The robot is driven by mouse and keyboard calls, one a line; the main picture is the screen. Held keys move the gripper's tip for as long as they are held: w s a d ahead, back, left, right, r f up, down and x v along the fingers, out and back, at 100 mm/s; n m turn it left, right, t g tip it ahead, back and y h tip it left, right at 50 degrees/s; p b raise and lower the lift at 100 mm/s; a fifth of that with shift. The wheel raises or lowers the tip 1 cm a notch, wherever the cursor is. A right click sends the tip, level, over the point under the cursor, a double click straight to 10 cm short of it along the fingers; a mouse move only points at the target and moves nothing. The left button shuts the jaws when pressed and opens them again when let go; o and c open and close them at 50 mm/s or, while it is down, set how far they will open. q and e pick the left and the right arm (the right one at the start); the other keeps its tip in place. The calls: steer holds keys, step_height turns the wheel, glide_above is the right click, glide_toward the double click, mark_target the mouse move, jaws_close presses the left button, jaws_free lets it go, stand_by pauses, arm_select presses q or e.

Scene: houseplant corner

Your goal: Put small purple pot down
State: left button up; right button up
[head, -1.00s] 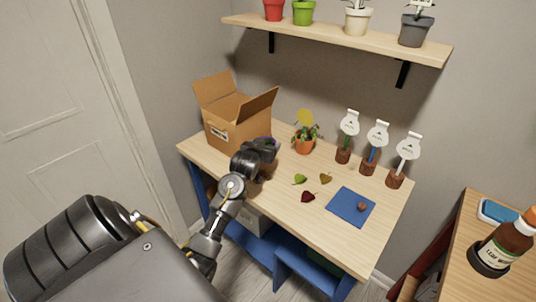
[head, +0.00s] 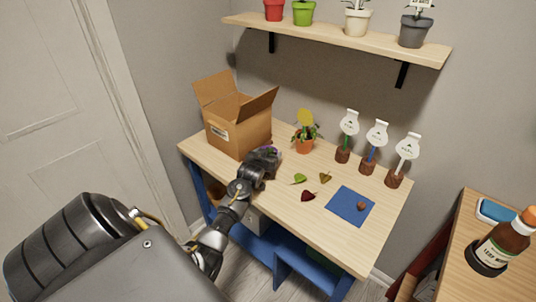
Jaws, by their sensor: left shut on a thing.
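My left gripper (head: 268,158) is over the wooden table (head: 280,225), just in front of the cardboard box (head: 238,125). It is shut on the small purple pot (head: 274,149), of which only a sliver of purple shows past the fingers. The gripper hides most of the pot, so I cannot tell whether it touches the table top. My right gripper is not in view.
A terracotta pot with a yellow tag (head: 304,145) stands just right of the gripper. Loose leaves (head: 308,196) and a blue mat (head: 350,207) lie to the right. Several labelled stakes (head: 370,160) stand at the back right. A shelf (head: 340,37) hangs above.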

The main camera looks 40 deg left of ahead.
arm_select(q)
steer(key=shift+f, duration=0.2)
steer(key=o, duration=1.1)
steer(key=shift+r, duration=0.25)
steer(key=shift+s+d, duration=0.2)
steer(key=shift+s, duration=0.15)
steer(key=v, duration=1.1)
